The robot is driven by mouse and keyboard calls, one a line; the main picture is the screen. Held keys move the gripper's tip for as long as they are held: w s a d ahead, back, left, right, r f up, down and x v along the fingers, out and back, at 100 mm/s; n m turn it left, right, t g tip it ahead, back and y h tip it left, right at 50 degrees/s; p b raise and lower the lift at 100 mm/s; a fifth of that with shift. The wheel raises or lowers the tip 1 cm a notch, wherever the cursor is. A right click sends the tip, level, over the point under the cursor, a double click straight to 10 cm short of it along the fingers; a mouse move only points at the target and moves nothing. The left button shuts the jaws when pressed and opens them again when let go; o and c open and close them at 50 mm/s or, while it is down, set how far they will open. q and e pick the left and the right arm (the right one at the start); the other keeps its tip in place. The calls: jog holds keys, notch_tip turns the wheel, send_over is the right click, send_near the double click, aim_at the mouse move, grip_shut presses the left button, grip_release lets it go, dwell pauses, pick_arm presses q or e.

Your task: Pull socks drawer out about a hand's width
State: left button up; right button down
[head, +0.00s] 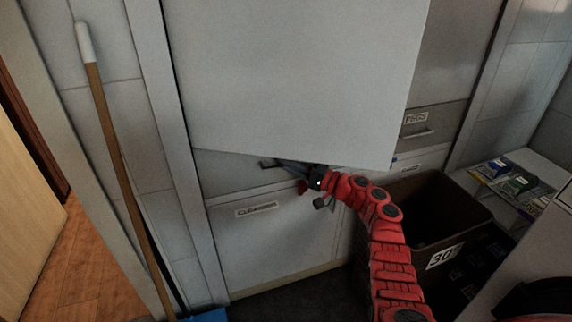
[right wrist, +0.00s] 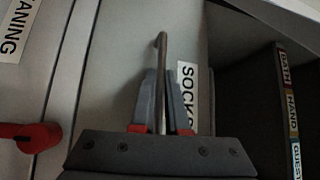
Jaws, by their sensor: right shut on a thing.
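The socks drawer (right wrist: 115,75) is a grey-white front with a "SOCKS" label (right wrist: 186,92) and a thin metal bar handle (right wrist: 162,48). My right gripper (right wrist: 165,90) is shut on the handle, one finger on each side of it. In the head view my right gripper (head: 292,166) is at the dark handle (head: 267,165), just under a large white panel. The panel hides most of the drawer front there. I cannot tell how far the drawer stands out. My left gripper is not in view.
The large white panel (head: 290,70) juts out above my right gripper. A drawer labelled "CLEANING" (head: 257,209) is below. A dark bin marked "30" (head: 440,210) stands right of my arm. A wooden-handled pole (head: 115,160) leans at left. Shelf labels (right wrist: 290,95) show at right.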

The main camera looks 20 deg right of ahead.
dwell(0.7)
jog(key=shift+s+p, duration=0.2)
jog(key=shift+p, duration=0.1)
jog(key=s+p, duration=0.6)
jog(key=s, duration=0.3)
jog(key=shift+s+d, duration=0.2)
jog(key=shift+s, duration=0.15)
jog(key=c, duration=1.2)
grip_release()
jog(key=v, duration=1.7)
jog(key=shift+d+p, duration=0.25)
jog(key=shift+p, duration=0.1)
